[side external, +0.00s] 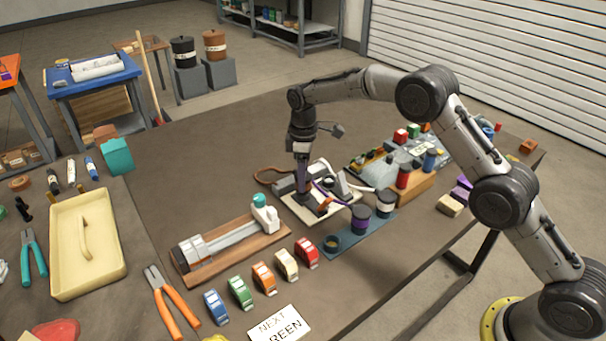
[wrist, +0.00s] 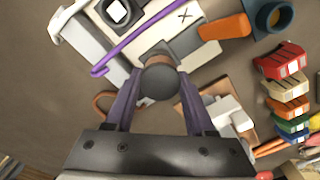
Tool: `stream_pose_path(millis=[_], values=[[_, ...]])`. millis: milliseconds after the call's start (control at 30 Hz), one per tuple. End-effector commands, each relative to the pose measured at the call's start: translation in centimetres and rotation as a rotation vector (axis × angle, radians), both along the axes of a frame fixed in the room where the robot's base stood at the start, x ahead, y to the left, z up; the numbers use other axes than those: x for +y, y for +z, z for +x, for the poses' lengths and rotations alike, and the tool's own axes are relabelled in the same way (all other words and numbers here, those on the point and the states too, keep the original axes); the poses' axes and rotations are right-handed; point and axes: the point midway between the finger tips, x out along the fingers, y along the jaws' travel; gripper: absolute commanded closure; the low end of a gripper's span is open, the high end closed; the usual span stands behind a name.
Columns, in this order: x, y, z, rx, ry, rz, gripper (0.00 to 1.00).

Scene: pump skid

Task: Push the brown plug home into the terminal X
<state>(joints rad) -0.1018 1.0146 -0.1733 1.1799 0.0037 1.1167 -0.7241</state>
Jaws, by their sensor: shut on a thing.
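The brown plug (wrist: 158,81) sits between the purple fingers of my gripper (wrist: 158,74) in the wrist view, its dark round end facing the camera. My gripper is shut on it. Just beyond the plug is a grey block on the pale unit, beside a plate marked X (wrist: 185,15). I cannot tell how deep the plug sits, since its far end is hidden. In the side view my gripper (side external: 303,186) points down over the pale skid base (side external: 337,217); the plug is too small to make out there.
A purple cable (wrist: 134,43) crosses the unit left of the plug. An orange block (wrist: 224,26) lies to the right. In the side view, a blue strip with spools (side external: 345,243) and a wooden board with a grey device (side external: 232,240) stand close by.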

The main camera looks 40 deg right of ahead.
Motion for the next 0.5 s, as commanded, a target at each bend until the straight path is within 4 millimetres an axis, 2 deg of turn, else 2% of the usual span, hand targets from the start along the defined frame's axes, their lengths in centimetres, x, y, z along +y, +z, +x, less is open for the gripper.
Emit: stream_pose_path(millis=[500], values=[[0.00,-0.93,0.03,-0.001,0.000,0.000,1.00]])
